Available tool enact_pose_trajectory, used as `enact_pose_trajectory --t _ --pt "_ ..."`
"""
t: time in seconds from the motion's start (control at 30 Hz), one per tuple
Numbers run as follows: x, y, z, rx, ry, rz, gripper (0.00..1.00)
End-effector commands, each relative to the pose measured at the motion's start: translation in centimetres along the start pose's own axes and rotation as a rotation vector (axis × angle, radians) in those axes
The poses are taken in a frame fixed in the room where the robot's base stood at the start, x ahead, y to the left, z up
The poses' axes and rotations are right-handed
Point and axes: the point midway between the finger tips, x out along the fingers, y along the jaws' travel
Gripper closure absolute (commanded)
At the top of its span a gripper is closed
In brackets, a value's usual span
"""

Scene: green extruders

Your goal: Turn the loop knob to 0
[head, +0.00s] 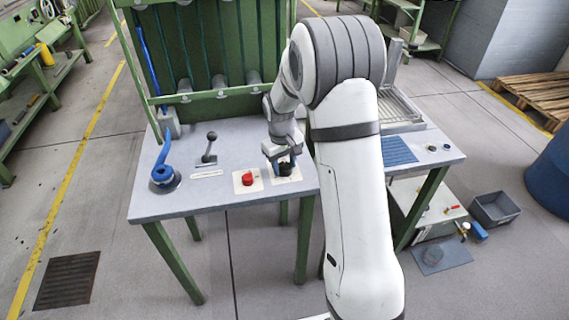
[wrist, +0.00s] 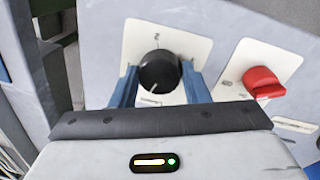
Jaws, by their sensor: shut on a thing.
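A black round knob (wrist: 158,72) sits on a white plate (wrist: 136,40) in the wrist view. It has a small light mark near its lower edge. My gripper (wrist: 160,80) has its two blue fingers on either side of this knob and is shut on it. In the head view the black knob (head: 285,170) is low between the fingers of my gripper (head: 284,160), at the table's front edge. A red knob (head: 247,179) on its own white plate is just left of it; it shows to the right in the wrist view (wrist: 263,82). The plate markings are too small to read surely.
A black lever (head: 210,147) and a blue handle on a round base (head: 163,174) stand further left on the grey table (head: 215,206). Green uprights rise behind. A blue ribbed pad (head: 398,151) and small knobs lie to the right.

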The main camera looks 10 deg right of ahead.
Motion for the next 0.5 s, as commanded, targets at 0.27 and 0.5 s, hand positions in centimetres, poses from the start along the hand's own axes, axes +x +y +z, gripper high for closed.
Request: enact_pose_trajectory --t 0.27,0.5 --pt "-0.09 0.10 -0.03 -0.176 0.015 0.001 0.81" --pt "-0.10 0.12 -0.05 -0.256 0.021 0.001 0.81"
